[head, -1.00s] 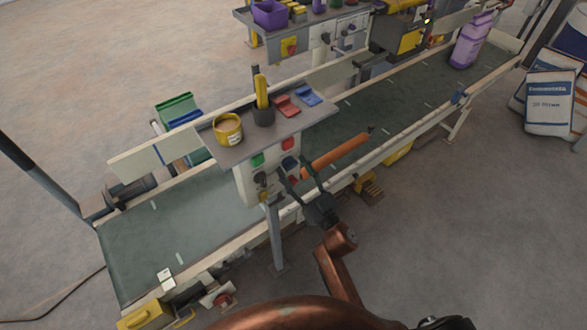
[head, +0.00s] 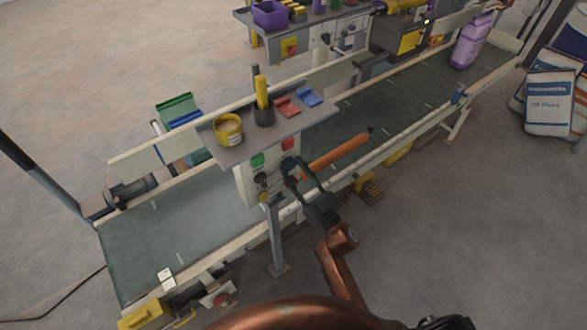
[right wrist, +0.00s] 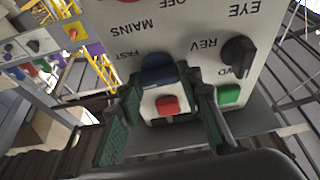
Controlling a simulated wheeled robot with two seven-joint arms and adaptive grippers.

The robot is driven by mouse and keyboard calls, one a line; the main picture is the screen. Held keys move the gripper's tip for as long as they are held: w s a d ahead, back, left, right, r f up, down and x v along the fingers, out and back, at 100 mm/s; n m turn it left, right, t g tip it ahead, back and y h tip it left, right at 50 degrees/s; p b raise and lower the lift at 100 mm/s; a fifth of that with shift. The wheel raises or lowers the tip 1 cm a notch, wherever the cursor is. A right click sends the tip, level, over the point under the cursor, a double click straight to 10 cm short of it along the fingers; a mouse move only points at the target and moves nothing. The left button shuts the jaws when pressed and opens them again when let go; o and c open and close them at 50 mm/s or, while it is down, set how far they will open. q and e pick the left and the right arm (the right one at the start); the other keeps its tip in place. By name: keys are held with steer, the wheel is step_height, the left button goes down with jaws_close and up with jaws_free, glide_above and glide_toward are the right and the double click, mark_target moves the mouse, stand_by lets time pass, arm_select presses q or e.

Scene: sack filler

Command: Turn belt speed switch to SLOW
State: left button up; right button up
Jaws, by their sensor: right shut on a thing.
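The control box (head: 245,185) hangs below a grey shelf beside the conveyor. In the right wrist view its panel (right wrist: 190,48) appears upside down, with FAST, MAINS, REV and EYE lettering. A dark blue switch knob (right wrist: 158,70) sits by the FAST label, with a red part (right wrist: 168,105) just below it in the picture. My right gripper (head: 298,172) is at the panel's right side, its green-padded fingers (right wrist: 165,112) on either side of the knob, shut on it. The fingers partly hide the panel; no SLOW label is readable. My left gripper is out of view.
A black selector (right wrist: 238,52) and green button (right wrist: 230,94) lie beside the fingers. The shelf (head: 225,152) above holds a yellow tub (head: 228,130) and a dark cup (head: 264,117). The conveyor belt (head: 190,225) runs past underneath.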

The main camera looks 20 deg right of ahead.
steer(key=n+g+y+p, duration=0.1)
steer(key=n, duration=0.2)
steer(key=n+g+y+p, duration=0.1)
steer(key=n+y, duration=0.1)
steer(key=n, duration=0.2)
steer(key=shift+r, duration=0.15)
steer(key=n+g+p, duration=0.1)
steer(key=n, duration=0.1)
steer(key=n+g+y+p, duration=0.1)
steer(key=n, duration=0.2)
steer(key=shift+d+y, duration=0.1)
steer(key=shift+y, duration=0.2)
steer(key=n+g+p, duration=0.2)
steer(key=n+p, duration=0.1)
steer(key=n, duration=0.2)
steer(key=shift+r, duration=0.1)
steer(key=shift+n+g+p, duration=0.9)
steer(key=shift+n+p, duration=0.45)
steer(key=shift+n, duration=0.85)
steer(key=o, duration=1.2)
steer(key=shift+c, duration=0.2)
